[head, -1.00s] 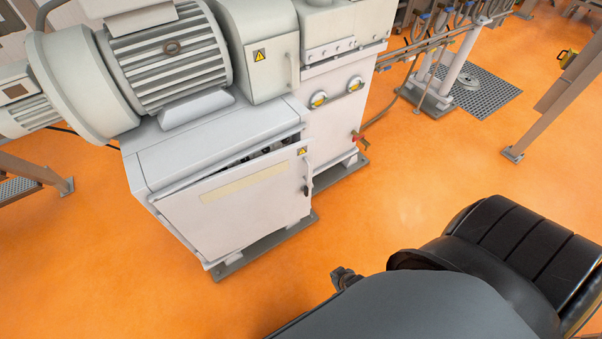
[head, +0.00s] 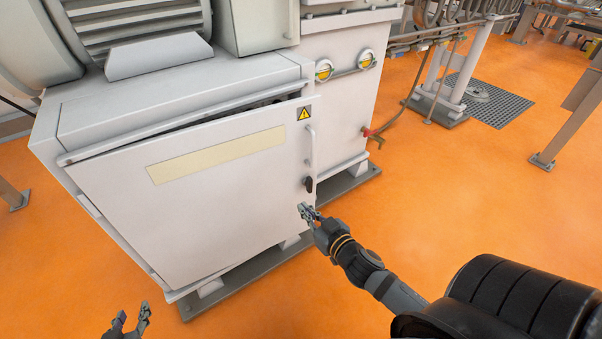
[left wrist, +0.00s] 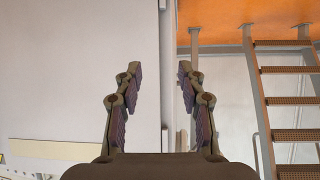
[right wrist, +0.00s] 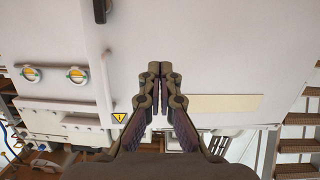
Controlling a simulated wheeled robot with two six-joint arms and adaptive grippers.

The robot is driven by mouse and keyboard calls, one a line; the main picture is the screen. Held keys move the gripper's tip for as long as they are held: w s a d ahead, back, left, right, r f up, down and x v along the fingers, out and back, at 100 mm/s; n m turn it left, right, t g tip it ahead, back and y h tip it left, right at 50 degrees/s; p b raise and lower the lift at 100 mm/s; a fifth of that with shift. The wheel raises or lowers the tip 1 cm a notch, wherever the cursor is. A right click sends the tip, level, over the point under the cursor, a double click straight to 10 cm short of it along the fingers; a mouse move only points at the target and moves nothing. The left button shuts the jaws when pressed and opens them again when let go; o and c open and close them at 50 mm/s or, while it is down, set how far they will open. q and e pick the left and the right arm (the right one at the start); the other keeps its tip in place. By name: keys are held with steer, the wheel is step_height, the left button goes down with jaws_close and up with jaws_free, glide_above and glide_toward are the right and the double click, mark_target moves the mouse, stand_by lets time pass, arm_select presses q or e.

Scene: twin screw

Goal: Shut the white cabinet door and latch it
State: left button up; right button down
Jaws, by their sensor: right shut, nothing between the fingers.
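The white cabinet door (head: 200,200) stands slightly ajar, with a dark gap along its top edge. It has a pale label strip (head: 215,155), a warning sticker (head: 304,113), a light handle (head: 311,150) and a black latch (head: 308,184) near its right edge. My right gripper (head: 304,211) is shut and empty, just below the latch and in front of the door; contact cannot be told. The right wrist view shows its closed fingertips (right wrist: 160,70) before the door, with the latch (right wrist: 99,12) at the top. My left gripper (head: 133,318) is open and empty, low in front of the door's left part.
The cabinet stands on a grey base rail (head: 235,278) under a large motor (head: 140,30). A red valve (head: 370,132) and pipes are to the right. The orange floor (head: 450,200) is clear in front. Stairs (left wrist: 285,110) show in the left wrist view.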

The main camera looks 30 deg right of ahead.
arm_select(q)
steer(key=s+f+g+p, duration=0.25)
steer(key=s+g, duration=0.25)
steer(key=s, duration=0.3)
steer(key=s+f+g+p, duration=0.1)
steer(key=s+f+g, duration=0.35)
steer(key=s, duration=0.45)
arm_select(e)
steer(key=d+r+m+t+h, duration=0.1)
steer(key=d+r+t, duration=0.1)
steer(key=d+r, duration=0.55)
steer(key=b, duration=0.2)
glide_toward(296, 145)
arm_select(q)
steer(key=a+f+y+p, duration=0.1)
steer(key=a+f+p, duration=0.2)
steer(key=f, duration=0.7)
steer(key=shift+w+f+p, duration=0.2)
steer(key=shift+f+p, duration=0.05)
steer(key=shift+p, duration=0.75)
arm_select(e)
steer(key=w, duration=0.6)
steer(key=shift+w+f, duration=0.15)
steer(key=shift+w, duration=0.25)
arm_select(q)
steer(key=shift+g, duration=0.25)
